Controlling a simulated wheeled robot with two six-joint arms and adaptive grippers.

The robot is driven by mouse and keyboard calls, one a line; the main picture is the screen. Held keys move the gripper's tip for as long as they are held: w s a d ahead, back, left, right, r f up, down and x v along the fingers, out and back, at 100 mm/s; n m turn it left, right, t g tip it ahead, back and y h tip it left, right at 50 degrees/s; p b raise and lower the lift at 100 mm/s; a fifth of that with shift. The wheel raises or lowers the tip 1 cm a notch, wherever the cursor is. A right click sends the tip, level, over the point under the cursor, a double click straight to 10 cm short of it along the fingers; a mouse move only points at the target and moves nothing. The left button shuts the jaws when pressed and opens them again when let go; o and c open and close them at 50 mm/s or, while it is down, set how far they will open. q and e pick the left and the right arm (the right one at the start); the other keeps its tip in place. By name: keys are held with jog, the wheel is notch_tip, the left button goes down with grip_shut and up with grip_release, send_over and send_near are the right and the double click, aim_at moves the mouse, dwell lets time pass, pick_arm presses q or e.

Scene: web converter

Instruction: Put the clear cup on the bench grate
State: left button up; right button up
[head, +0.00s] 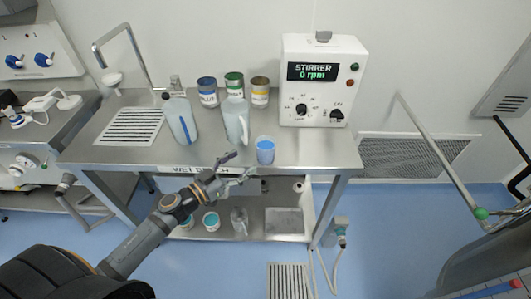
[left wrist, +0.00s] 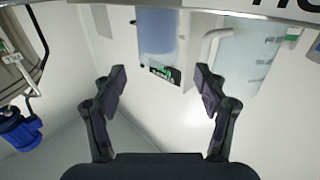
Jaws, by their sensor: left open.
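A clear cup with blue contents (head: 265,150) stands upright near the front edge of the steel bench, right of the middle. It also shows at the top of the left wrist view (left wrist: 158,32), between the finger directions. The bench grate (head: 130,127) is a slatted panel at the bench's left end, and its visible top is bare. My left gripper (head: 240,165) is open and empty, just left of the cup at the bench's front edge. In the left wrist view its fingers (left wrist: 160,80) are spread with nothing between them. My right gripper is not in view.
A clear jug (head: 236,123) stands behind and left of the cup. A bottle with a blue stripe (head: 181,120) stands between jug and grate. Several cans (head: 234,86) line the back. The stirrer box (head: 322,82) is at back right. A lower shelf holds small containers (head: 211,221).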

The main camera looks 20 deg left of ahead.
aim_at(272, 142)
pick_arm(q)
jog(key=x, duration=0.1)
jog(key=p+x, duration=0.1)
jog(key=x, duration=0.1)
jog(key=p+x, duration=0.1)
jog(key=shift+w+r, duration=0.2)
jog(key=shift+r, duration=0.1)
jog(key=shift+w+d+f, duration=0.25)
jog(key=shift+w+d, duration=0.1)
jog(key=shift+w, duration=0.05)
jog(key=x, duration=0.5)
jog(key=shift+d+f+p, duration=0.15)
jog(key=shift+p, duration=0.25)
jog(key=shift+c, duration=0.2)
jog(key=shift+s, duration=0.1)
jog(key=shift+c, duration=1.2)
jog(key=c, duration=0.8)
